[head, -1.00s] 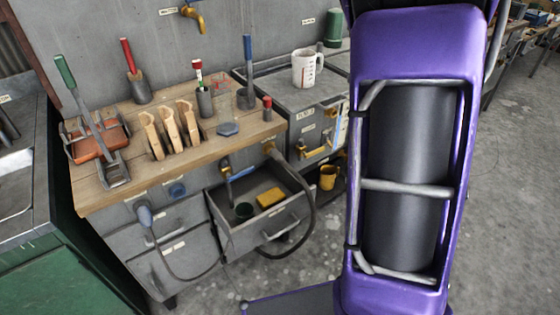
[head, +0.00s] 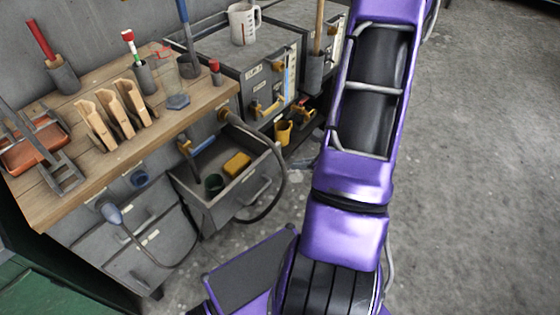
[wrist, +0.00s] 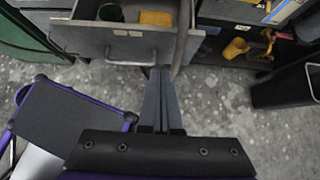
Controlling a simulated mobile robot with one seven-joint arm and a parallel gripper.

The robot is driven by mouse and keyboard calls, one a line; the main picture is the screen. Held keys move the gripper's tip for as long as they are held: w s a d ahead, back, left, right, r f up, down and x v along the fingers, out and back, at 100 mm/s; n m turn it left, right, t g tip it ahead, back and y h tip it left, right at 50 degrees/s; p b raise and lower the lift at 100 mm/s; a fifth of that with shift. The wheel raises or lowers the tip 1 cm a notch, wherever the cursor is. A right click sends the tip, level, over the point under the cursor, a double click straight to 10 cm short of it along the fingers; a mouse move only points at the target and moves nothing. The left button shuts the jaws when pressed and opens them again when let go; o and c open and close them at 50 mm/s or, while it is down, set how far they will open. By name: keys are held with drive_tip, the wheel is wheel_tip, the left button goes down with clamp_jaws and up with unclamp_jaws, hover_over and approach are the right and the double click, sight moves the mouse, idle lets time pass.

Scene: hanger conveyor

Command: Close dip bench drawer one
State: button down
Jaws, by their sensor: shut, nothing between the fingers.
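The dip bench drawer (head: 228,205) stands pulled out below the wooden bench top in the head view; its label is too small to read. A yellow block (head: 237,165) and a dark green cup (head: 214,184) lie inside it. In the wrist view the drawer front (wrist: 92,38) is ahead of my gripper (wrist: 160,72), with its bar handle (wrist: 128,63) facing me. My gripper is shut and empty, its fingertips by the handle's right end. I cannot tell whether they touch it.
A grey hose (head: 283,180) loops beside the drawer's right side, and it passes close behind my fingertips in the wrist view (wrist: 183,40). A yellow mug (head: 283,132) stands on the low shelf at right. A black bin (wrist: 285,88) stands at right.

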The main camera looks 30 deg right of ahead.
sight(263, 161)
drive_tip(key=x, duration=0.3)
drive_tip(key=w+r+x, duration=0.1)
drive_tip(key=x, duration=0.3)
drive_tip(key=b+x, duration=0.1)
drive_tip(key=x, duration=0.3)
drive_tip(key=shift+w+a+r, duration=0.1)
drive_tip(key=shift+w+a, duration=0.1)
drive_tip(key=shift+w, duration=0.1)
drive_tip(key=shift+w+a, duration=0.1)
drive_tip(key=shift+w, duration=0.35)
